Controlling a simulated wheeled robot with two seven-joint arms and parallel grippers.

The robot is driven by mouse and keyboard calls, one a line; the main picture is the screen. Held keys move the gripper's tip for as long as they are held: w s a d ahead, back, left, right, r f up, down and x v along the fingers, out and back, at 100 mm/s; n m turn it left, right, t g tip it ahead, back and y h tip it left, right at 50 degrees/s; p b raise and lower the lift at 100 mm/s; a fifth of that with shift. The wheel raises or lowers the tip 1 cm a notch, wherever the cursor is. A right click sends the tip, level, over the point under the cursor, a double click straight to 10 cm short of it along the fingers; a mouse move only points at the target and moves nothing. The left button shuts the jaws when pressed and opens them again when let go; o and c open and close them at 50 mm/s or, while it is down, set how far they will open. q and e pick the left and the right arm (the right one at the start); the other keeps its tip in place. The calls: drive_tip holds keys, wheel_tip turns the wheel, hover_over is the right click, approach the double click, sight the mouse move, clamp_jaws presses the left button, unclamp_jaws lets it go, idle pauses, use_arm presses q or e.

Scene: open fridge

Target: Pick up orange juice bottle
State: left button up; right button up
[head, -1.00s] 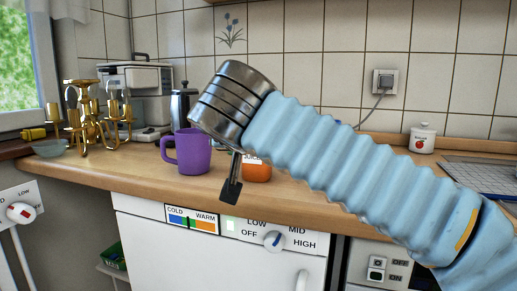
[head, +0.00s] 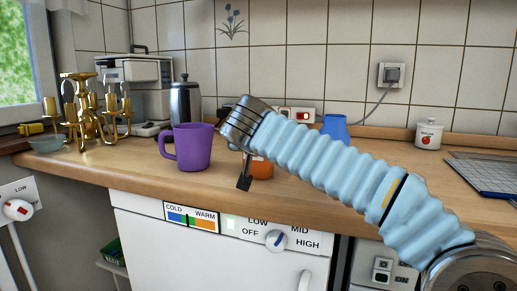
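The orange juice bottle (head: 261,168) stands on the wooden counter, just right of the purple mug. Only its lower orange part shows; my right arm hides its top. My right gripper (head: 244,179) comes in from the right, with its wrist over the bottle and pointing down. One dark finger shows, hanging in front of the bottle's left side, between it and the mug. The other finger is hidden, so I cannot tell how far it is open or whether it touches the bottle. My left gripper is not in view.
The purple mug (head: 191,147) stands close left of my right gripper. A metal pot (head: 185,104) and brass candle holder (head: 82,115) stand further left. A blue object (head: 335,127) and white jar (head: 429,134) are at the back right. The counter's front edge lies above the white appliance (head: 150,230).

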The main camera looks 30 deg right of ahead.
drive_tip(key=shift+w+d+f, duration=0.2)
drive_tip(key=shift+w+d, duration=0.05)
drive_tip(key=shift+w, duration=0.1)
drive_tip(key=shift+c, duration=0.3)
drive_tip(key=c, duration=1)
drive_tip(key=shift+r, duration=0.5)
drive_tip(key=shift+c, duration=0.2)
drive_tip(key=s+d+r+p, duration=0.1)
drive_tip(key=s+d+r, duration=0.1)
drive_tip(key=s+r, duration=1)
drive_tip(key=shift+s+d+p, duration=0.2)
drive_tip(key=shift+s+p, duration=0.1)
drive_tip(key=shift+s, duration=0.65)
